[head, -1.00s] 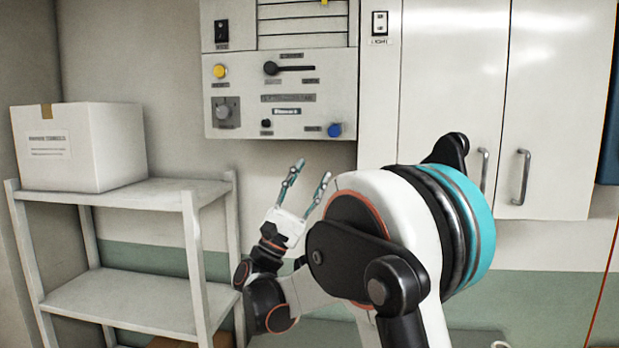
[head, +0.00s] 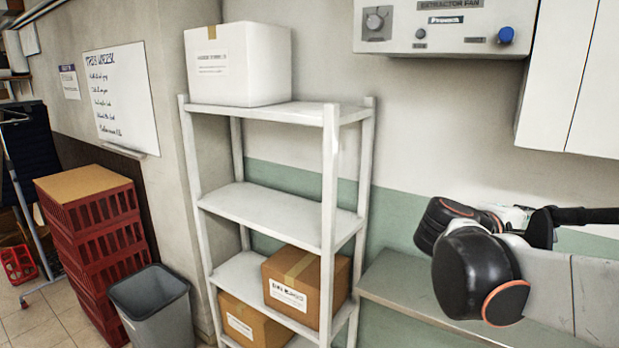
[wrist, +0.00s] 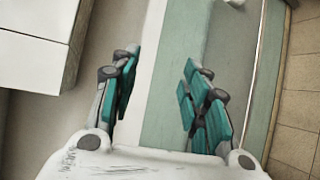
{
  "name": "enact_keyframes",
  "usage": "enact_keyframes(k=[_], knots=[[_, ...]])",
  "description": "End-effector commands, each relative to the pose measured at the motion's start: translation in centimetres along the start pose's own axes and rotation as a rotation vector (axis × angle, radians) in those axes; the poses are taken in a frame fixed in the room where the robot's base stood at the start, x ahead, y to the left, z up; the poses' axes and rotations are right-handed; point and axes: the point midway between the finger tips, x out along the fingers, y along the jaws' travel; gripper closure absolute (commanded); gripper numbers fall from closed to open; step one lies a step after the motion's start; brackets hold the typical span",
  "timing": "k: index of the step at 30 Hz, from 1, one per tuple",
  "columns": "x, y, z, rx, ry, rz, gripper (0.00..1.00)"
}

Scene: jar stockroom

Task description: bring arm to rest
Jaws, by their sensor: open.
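My gripper (wrist: 163,85) shows in the wrist view with its two teal-padded fingers spread apart and nothing between them. Beyond the fingers are the wall, its green band and a strip of grey surface. In the head view my arm is folded at the right, in front of the wall and over a grey bench (head: 400,287). The fingers cannot be made out there, hidden behind or among the arm links.
A white shelf unit (head: 329,180) carries a white carton (head: 238,65) on top and brown cartons (head: 308,285) below. A control panel (head: 450,25) and white cabinets (head: 575,80) hang above my arm. Red crates (head: 90,230) and a grey bin (head: 152,305) stand at left.

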Motion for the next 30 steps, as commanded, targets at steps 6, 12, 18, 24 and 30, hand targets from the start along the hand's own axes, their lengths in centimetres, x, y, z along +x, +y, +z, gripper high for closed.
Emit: enact_keyframes(k=[6, 12, 18, 24, 30], knots=[[-3.3, -12.8, 1.1, 0.252, 0.176, -0.365, 0.58], [-8.9, -22.7, 0.9, 0.514, 0.301, -0.703, 0.58], [-14.4, -29.0, 0.3, 0.742, 0.371, -0.981, 0.58], [-17.0, -31.0, 0.0, 0.848, 0.392, -1.107, 0.58], [-17.3, -30.9, -0.1, 0.858, 0.394, -1.118, 0.58]])
